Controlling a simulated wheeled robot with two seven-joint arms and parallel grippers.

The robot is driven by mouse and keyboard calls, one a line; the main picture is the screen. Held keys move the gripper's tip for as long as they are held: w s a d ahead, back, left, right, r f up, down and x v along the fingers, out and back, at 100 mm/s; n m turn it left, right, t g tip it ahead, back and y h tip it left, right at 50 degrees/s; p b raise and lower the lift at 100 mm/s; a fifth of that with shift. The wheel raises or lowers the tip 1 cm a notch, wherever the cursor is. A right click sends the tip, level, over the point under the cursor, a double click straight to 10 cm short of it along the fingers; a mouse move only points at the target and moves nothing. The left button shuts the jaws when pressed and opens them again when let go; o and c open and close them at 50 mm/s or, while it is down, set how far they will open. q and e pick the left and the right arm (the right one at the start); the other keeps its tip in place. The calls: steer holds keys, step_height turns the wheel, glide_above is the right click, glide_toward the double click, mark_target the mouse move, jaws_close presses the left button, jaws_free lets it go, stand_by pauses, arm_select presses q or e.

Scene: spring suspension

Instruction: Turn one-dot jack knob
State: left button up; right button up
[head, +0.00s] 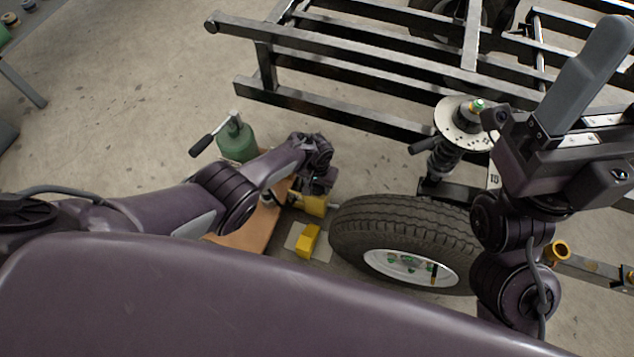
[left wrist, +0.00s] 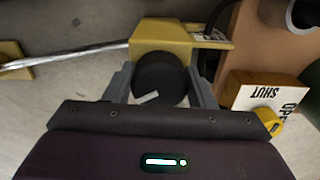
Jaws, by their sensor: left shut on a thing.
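A round black knob (left wrist: 160,78) with one white pointer mark sits against a yellow block (left wrist: 180,40) in the left wrist view. The fingers of my left gripper (left wrist: 162,85) are on either side of the knob, shut on it. In the head view my left gripper (head: 320,182) reaches down beside the tyre, over a yellow block (head: 315,205), and hides the knob. I cannot make out any dot marking. A white sign (left wrist: 262,92) reads SHUT and, partly hidden, OPEN. My right gripper (head: 590,80) is raised at the right, seen from the side, its opening unclear.
A wheel with a black tyre (head: 400,215) lies right of my left gripper. A green jack-like body (head: 237,140) with a black-gripped handle stands at left on an orange-brown board (head: 245,235). A second yellow block (head: 308,240) is nearby. A spring strut (head: 450,140) and metal frame (head: 340,75) stand behind.

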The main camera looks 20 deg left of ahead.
arm_select(q)
steer(key=n, duration=0.3)
steer(key=shift+d+n, duration=0.1)
steer(key=shift+n, duration=0.3)
steer(key=n, duration=0.2)
steer(key=shift+n, duration=0.4)
steer(key=n, duration=0.4)
steer(key=shift+d, duration=0.1)
steer(key=shift+w+n, duration=0.1)
steer(key=shift+n, duration=0.9)
steer(key=o, duration=1)
